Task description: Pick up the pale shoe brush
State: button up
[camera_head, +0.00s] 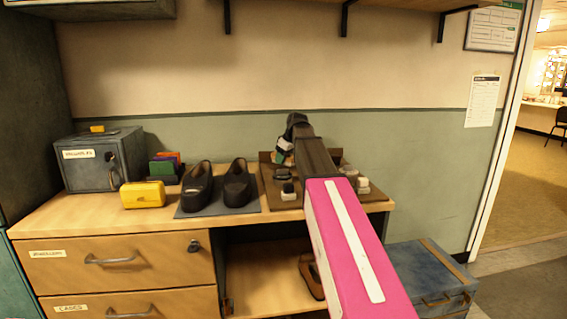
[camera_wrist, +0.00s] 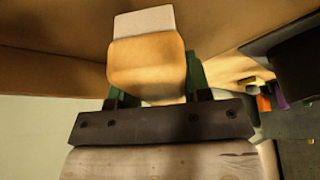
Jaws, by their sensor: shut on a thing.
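The pale shoe brush (camera_wrist: 147,68) fills the middle of the wrist view: a tan rounded block with a white face at its far end. My gripper (camera_wrist: 152,82) is shut on it, with a green finger at each side. In the head view my gripper (camera_head: 284,146) is over the back of the brown board (camera_head: 271,200), partly hidden by my pink and dark arm. The brush is too small and covered there to make out clearly. Whether it touches the board cannot be told.
A dark brush with a pale underside (camera_head: 289,191) and a round tin (camera_head: 283,174) are on the board. Black shoes (camera_head: 236,185) stand on a grey mat left of it, then a yellow case (camera_head: 142,195) and a grey lockbox (camera_head: 100,160). A shelf (camera_head: 370,5) hangs above.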

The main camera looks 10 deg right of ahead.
jog(key=r, duration=0.3)
jog(key=shift+s+a+r, duration=0.15)
jog(key=shift+s+a, duration=0.05)
jog(key=shift+a, duration=0.1)
jog(key=s+a+r, duration=0.5)
jog(key=a+r, duration=0.1)
jog(key=a, duration=0.3)
jog(key=shift+s+a+r, duration=0.2)
jog(key=shift+s, duration=0.1)
